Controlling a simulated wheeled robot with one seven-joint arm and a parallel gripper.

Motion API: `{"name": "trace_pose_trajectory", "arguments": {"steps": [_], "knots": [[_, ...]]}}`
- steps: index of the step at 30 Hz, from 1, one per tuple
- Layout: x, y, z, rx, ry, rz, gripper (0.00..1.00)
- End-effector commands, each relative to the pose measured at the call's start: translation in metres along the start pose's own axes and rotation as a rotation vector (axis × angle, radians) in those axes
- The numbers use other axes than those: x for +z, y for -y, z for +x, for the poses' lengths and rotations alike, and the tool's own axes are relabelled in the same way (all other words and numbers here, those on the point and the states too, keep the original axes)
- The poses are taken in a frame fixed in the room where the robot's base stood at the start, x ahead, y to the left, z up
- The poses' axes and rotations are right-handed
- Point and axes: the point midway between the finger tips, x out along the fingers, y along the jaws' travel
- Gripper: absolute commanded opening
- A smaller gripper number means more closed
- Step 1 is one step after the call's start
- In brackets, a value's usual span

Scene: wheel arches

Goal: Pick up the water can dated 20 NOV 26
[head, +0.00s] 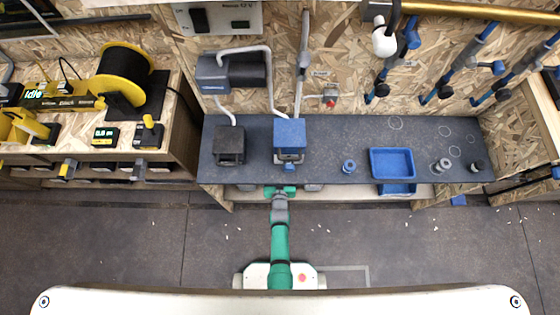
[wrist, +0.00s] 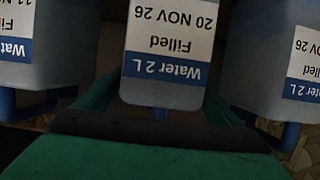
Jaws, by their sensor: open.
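The water can dated 20 NOV 26 (wrist: 160,85) is in the middle of the wrist view, pale, with a blue-and-white label that reads upside down. My gripper (wrist: 160,102) is open, its green fingers on either side of this can. Whether they touch it, I cannot tell. A second can (wrist: 40,75) stands at the left, its date partly cut off. In the head view my gripper (head: 280,191) reaches under the bench's front edge, and the middle can is hidden.
The dark bench top (head: 335,150) overhangs the low shelf (head: 350,194) where my gripper is. On the bench are a blue machine (head: 290,135), a blue tray (head: 392,162) and small round parts. A side bench (head: 80,150) stands left. The floor (head: 420,250) is clear apart from small scraps.

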Motion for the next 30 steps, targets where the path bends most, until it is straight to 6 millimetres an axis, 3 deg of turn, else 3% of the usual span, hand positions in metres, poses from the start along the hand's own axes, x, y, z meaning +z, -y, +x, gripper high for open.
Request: {"name": "trace_pose_trajectory", "arguments": {"steps": [6,7,17,30], "knots": [[0.0001,-0.0002,0.0006,0.0,0.0,0.0,0.88],[0.0001,-0.0002,0.0005,0.0,0.0,0.0,0.83],[0.0001,-0.0002,0.0004,0.0,0.0,0.0,0.05],[-0.0094,-0.0006,-0.0017,0.001,-0.005,0.0,0.04]]}}
